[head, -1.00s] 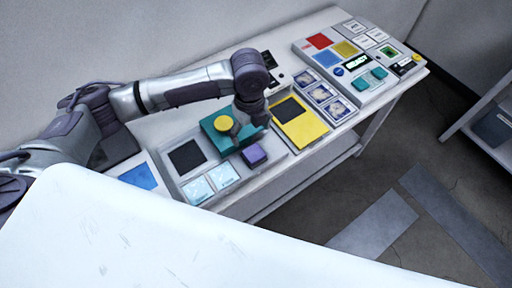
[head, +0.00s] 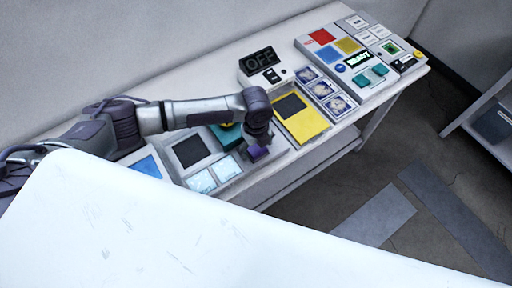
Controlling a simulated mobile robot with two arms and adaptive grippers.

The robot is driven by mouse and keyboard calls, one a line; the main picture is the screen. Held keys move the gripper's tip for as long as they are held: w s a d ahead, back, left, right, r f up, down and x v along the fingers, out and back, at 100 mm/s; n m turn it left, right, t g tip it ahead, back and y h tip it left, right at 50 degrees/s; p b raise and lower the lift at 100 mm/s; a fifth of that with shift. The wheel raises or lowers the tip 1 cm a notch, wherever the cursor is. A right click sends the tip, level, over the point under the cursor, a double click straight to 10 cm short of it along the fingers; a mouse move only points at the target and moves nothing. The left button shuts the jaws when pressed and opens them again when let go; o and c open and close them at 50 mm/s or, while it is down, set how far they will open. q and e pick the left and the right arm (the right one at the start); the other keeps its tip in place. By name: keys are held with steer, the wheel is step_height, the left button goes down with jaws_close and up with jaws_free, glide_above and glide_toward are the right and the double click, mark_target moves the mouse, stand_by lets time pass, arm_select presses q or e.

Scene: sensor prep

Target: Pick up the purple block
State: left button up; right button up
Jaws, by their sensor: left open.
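The purple block (head: 258,153) sits on the grey panel at the front edge of the bench, in the middle of the head view. My left gripper (head: 258,141) points down right over the block and hides part of it. The jaws are open; I cannot tell whether the fingers are around the block or just above it. A teal block (head: 224,137) lies just left of the gripper, mostly hidden behind my arm. My right gripper is not in view.
A yellow panel (head: 312,125) with a dark square lies to the right. Behind it stands a box reading OFF (head: 259,62). A console reading READY (head: 357,60) is at the far right. Pale cyan tiles (head: 201,181) and a blue square (head: 147,167) lie to the left.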

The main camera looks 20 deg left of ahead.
mark_target(257, 147)
arm_select(q)
steer(key=shift+c, duration=0.3)
steer(key=c, duration=1.3)
steer(key=shift+r, duration=0.15)
steer(key=shift+r, duration=0.6)
step_height(257, 147, up, 3)
steer(key=shift+d+f+b, duration=0.1)
steer(key=shift+d+b, duration=0.05)
steer(key=shift+b, duration=0.6)
steer(key=s+d+r, duration=0.2)
steer(key=d, duration=0.1)
steer(key=s+d+r+b, duration=0.1)
steer(key=s+d+r, duration=0.1)
steer(key=d, duration=0.1)
steer(key=s+d+r+b, duration=0.1)
steer(key=s+d+r, duration=0.1)
steer(key=d, duration=0.1)
steer(key=shift+d+r, duration=0.4)
